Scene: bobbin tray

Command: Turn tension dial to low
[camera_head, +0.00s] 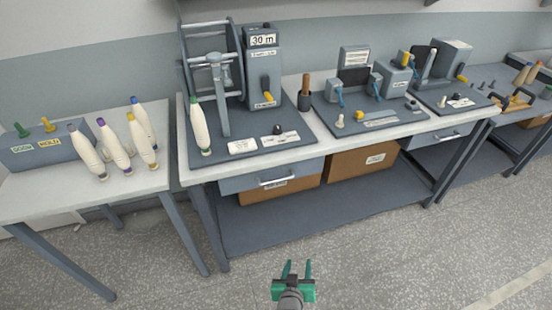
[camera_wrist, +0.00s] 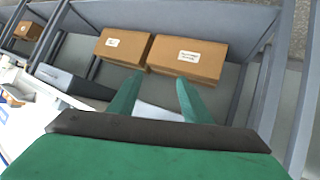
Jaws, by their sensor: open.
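No label that I can read names a tension dial. A small dark knob (camera_head: 277,129) sits on the front of the left machine's base. A yellow knob (camera_head: 359,115) sits on the middle machine's base, and another small dark knob (camera_head: 411,105) is at its right end. I cannot tell which is the tension dial. My gripper (camera_head: 297,267) is open and empty, in front of the bench and well away from all the knobs. In the wrist view its green fingers (camera_wrist: 160,82) are spread, with nothing between them.
The bench (camera_head: 330,135) carries several machines and has drawers below. Cardboard boxes (camera_head: 362,158) stand on its lower shelf. A left table (camera_head: 130,185) holds several thread bobbins (camera_head: 115,147). One bobbin (camera_head: 199,128) stands on the left machine. The floor before the bench is clear.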

